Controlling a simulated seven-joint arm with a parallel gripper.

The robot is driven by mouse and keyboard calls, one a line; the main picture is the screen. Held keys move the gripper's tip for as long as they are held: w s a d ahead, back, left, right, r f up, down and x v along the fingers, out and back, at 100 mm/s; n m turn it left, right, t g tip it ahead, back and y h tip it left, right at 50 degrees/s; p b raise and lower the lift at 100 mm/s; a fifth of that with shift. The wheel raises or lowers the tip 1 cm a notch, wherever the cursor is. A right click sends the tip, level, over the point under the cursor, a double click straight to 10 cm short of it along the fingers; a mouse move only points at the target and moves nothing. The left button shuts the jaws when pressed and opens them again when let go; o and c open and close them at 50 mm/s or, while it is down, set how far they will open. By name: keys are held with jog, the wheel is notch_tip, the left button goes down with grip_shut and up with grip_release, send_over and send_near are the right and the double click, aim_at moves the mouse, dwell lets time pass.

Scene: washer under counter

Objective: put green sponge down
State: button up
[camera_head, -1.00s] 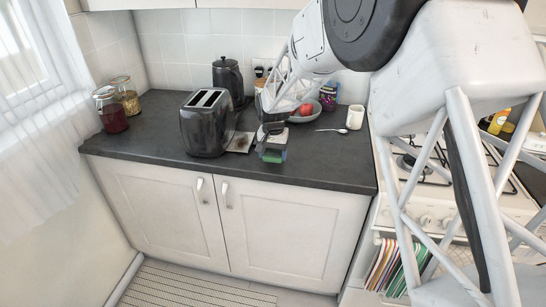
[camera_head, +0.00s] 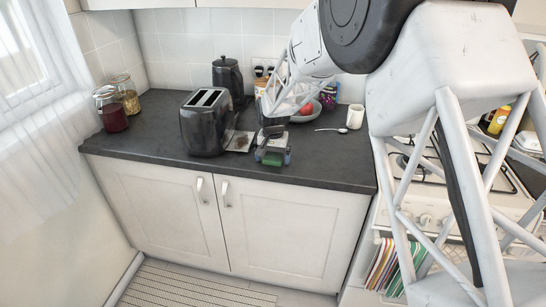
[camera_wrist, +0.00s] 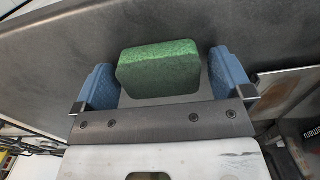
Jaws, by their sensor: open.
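The green sponge (camera_wrist: 160,68) lies on the dark countertop (camera_head: 330,172), near its front edge. In the wrist view it sits between the two blue finger pads of my gripper (camera_wrist: 165,82), with a gap on each side. My gripper is open around the sponge. In the head view my gripper (camera_head: 272,156) is low over the counter, right of the toaster, and the sponge (camera_head: 270,160) shows as a small green patch between the fingers. Part of the sponge is hidden by the gripper there.
A black toaster (camera_head: 206,122) stands close to the left of my gripper. A bowl (camera_head: 306,112) with red fruit, a white cup (camera_head: 355,117) and a spoon (camera_head: 333,130) lie to the right. A black kettle (camera_head: 228,78) stands behind. The counter's front right is clear.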

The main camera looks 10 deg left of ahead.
aim_at(273, 155)
jog(key=shift+r, duration=0.1)
notch_tip(273, 155, up, 12)
dwell(0.8)
jog(key=shift+r, duration=0.1)
dwell(0.6)
